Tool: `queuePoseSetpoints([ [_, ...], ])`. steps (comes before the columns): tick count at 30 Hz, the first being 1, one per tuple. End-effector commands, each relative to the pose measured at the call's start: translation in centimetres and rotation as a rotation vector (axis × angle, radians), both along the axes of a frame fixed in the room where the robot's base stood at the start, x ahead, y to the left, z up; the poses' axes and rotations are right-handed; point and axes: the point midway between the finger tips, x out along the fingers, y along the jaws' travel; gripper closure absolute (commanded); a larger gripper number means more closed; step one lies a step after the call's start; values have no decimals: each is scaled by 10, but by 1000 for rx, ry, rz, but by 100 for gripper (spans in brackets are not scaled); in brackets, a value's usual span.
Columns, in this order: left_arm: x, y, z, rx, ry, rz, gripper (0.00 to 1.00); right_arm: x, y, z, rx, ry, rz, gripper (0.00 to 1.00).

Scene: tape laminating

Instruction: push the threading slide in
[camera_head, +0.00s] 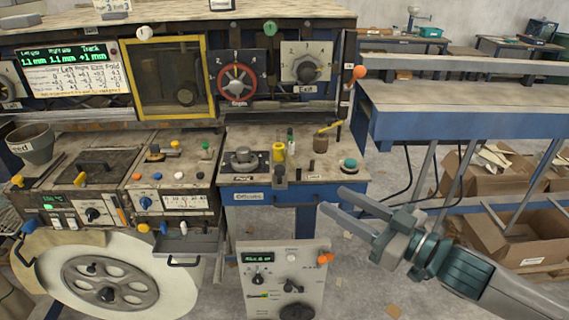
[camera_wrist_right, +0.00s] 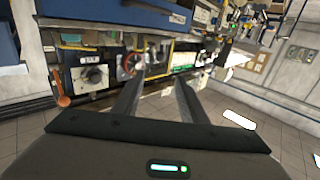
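My right gripper (camera_head: 332,199) is open and empty, in the air to the right of the machine front, its fingers pointing up and left toward the small blue-sided desk (camera_head: 243,197). Its spread fingers also show in the right wrist view (camera_wrist_right: 158,78), with nothing between them. No part in view is readable as the threading slide. A grey drawer-like part (camera_head: 192,243) with a dark handle (camera_head: 183,263) sticks out at the lower left of the machine; I cannot tell whether it is the slide. My left gripper is not in view.
A large pale reel (camera_head: 70,260) stands at the lower left. A grey control box (camera_head: 308,262) with knobs stands low in front of the desk. A blue workbench (camera_head: 470,125) is at the right, with cardboard boxes (camera_head: 535,230) beneath. The floor between shows free room.

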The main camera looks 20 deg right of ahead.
Motion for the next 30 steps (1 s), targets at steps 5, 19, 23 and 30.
queuePoseSetpoints([
  [5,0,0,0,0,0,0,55,0,0,0,0,0,0,61],
  [19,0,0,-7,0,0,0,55,6,3,-1,1,-3,-1,61],
  [23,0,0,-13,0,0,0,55,12,6,-2,1,-4,-1,61],
  [30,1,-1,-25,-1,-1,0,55,24,13,-2,-1,-5,0,61],
])
